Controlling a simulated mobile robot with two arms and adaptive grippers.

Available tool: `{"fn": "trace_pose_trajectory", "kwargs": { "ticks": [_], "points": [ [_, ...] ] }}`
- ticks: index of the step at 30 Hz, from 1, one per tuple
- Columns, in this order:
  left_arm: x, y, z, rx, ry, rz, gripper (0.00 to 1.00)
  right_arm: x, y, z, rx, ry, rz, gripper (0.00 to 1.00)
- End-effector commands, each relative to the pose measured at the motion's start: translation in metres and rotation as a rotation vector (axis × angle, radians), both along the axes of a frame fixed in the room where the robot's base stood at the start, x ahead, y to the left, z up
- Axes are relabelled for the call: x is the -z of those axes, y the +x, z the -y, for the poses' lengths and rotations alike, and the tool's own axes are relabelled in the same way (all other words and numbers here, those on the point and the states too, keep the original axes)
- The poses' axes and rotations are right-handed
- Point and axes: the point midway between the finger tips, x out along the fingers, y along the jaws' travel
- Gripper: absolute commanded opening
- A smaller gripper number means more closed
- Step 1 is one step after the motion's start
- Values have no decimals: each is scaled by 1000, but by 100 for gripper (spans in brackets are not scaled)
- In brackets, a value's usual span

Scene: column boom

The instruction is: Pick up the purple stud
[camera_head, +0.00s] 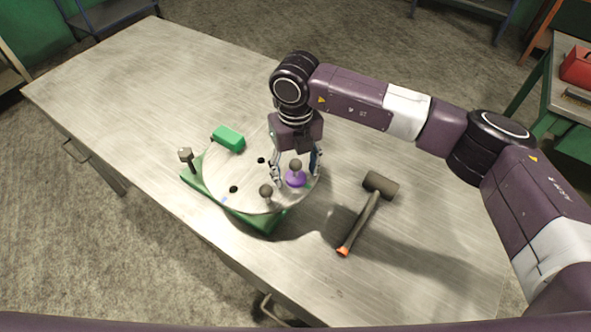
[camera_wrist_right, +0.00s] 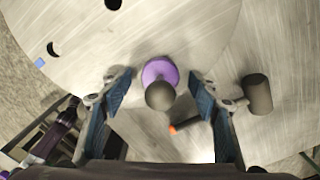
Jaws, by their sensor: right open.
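The purple stud (camera_head: 295,179) stands on the right part of a round grey metal disc (camera_head: 245,190). It has a purple flanged base and a dark round knob on top. My right gripper (camera_head: 296,172) points down over it, open, with one finger on each side of the stud. In the right wrist view the stud (camera_wrist_right: 160,72) sits between the two separated blue-padded fingers (camera_wrist_right: 159,84), with a gap on both sides. My left gripper is in neither view.
The disc lies on a green base (camera_head: 262,221) and has dark holes. A mallet (camera_head: 366,212) lies to the right. The table's far left (camera_head: 130,70) is clear.

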Motion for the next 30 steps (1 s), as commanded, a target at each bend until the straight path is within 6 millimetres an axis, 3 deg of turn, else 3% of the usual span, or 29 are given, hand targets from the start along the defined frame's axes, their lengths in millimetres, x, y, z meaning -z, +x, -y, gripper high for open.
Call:
{"fn": "trace_pose_trajectory", "kwargs": {
  "ticks": [2,15,24,30],
  "points": [
    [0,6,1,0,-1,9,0,0,0,0,0,0,0,56],
    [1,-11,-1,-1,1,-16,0,-1,0,0,0,0,1,10],
    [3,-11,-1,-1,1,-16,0,-4,1,0,0,1,2,10],
    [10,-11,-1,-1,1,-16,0,-22,2,-1,1,2,5,10]
  ]
}}
